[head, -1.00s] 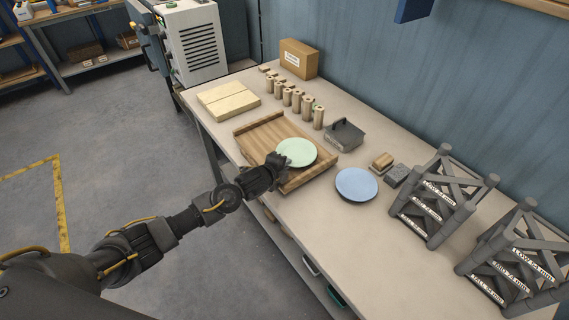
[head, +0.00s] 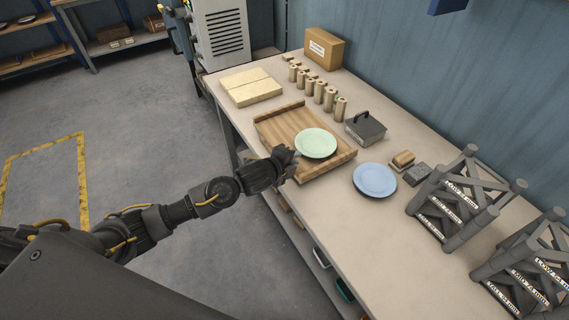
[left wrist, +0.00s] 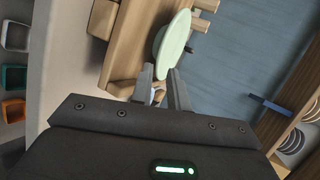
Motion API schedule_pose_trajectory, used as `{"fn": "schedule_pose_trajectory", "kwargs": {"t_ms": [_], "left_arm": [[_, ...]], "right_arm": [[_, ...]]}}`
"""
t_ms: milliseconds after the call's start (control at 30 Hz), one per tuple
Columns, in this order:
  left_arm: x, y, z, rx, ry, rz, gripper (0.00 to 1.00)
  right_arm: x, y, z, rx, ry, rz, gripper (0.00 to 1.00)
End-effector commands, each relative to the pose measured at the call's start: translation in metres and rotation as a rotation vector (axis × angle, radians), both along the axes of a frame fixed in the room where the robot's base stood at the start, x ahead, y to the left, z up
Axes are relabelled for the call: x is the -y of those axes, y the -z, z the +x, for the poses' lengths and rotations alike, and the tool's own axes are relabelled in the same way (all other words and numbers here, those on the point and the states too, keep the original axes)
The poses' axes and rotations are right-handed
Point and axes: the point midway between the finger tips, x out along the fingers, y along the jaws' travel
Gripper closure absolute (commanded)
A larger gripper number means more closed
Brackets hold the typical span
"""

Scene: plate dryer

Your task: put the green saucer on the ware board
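The pale green saucer (head: 316,143) lies on the wooden ware board (head: 280,125), toward its front right part. In the left wrist view the saucer (left wrist: 174,45) is seen at a slant just beyond the fingertips, beside the board (left wrist: 135,40). My left gripper (head: 291,160) is at the board's front edge, just left of the saucer. Its two fingers (left wrist: 163,75) stand apart with a gap between them, and the saucer appears outside their grip. My right gripper is not in view.
A blue saucer (head: 375,180) lies right of the board. A grey handled box (head: 365,128), wooden cylinders (head: 319,92), small blocks (head: 403,159) and pale slabs (head: 251,87) stand around. Dark labelled racks (head: 455,205) fill the right end. The table front is clear.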

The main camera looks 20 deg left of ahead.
Motion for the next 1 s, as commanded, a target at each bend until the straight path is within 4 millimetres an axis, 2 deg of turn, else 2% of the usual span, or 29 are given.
{"fn": "schedule_pose_trajectory", "kwargs": {"t_ms": [100,333,1000], "left_arm": [[-0.007,-0.009,-0.02,0.001,0.0,0.001,0.83],[-0.014,-0.023,-0.043,0.001,0.0,0.0,0.83],[-0.014,-0.024,-0.05,-0.01,-0.009,-0.012,0.83]], "right_arm": [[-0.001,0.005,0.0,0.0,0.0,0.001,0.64],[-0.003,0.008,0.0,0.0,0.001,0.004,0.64],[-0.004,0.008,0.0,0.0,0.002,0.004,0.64]]}}
